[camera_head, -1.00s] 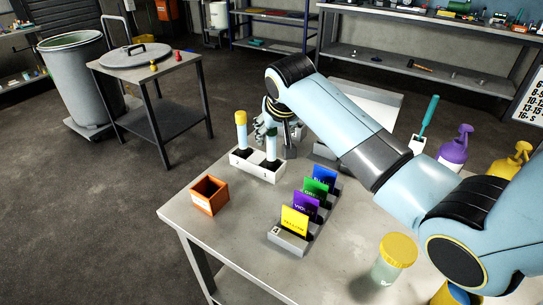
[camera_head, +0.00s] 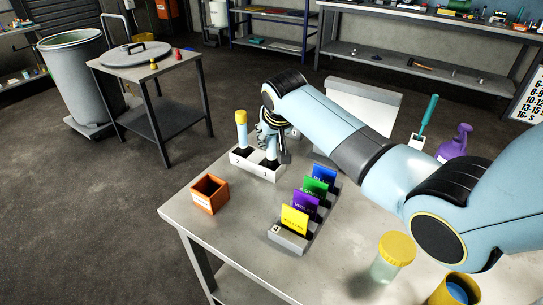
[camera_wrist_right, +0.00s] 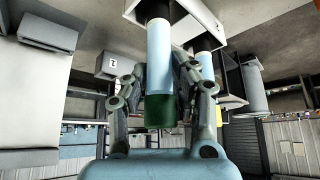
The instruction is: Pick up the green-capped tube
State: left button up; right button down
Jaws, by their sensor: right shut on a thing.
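The green-capped tube (camera_wrist_right: 159,55) has a pale blue body and a dark green cap; in the wrist view it runs between the fingers of my right gripper (camera_wrist_right: 157,80), which are shut on it. Its far end sits in a dark hole of the white rack (camera_head: 240,163). In the head view my right gripper (camera_head: 268,133) is over the rack's right slot and hides most of the tube. A yellow-capped tube (camera_head: 242,130) stands upright in the rack's left slot. My left gripper is not in view.
An orange box (camera_head: 209,194) and a holder (camera_head: 287,238) with several coloured cards stand in front of the rack. A yellow-lidded jar (camera_head: 392,257) is at the front right. A pale box (camera_head: 362,105) and a purple spray bottle (camera_head: 456,142) are farther back.

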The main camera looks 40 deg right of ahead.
jog(key=shift+r, duration=0.1)
jog(key=shift+r, duration=0.2)
notch_tip(320, 180, up, 4)
jog(key=shift+d+f+b, duration=0.1)
jog(key=shift+b, duration=0.2)
jog(key=s+d+r, duration=0.7)
jog(key=s, duration=0.2)
notch_tip(320, 180, up, 16)
jog(key=p, duration=0.8)
jog(key=shift+s+f, duration=0.15)
jog(key=shift+f, duration=0.05)
jog(key=c, duration=1.6)
grip_release()
jog(key=shift+a, duration=0.1)
jog(key=shift+c, duration=0.2)
grip_shut()
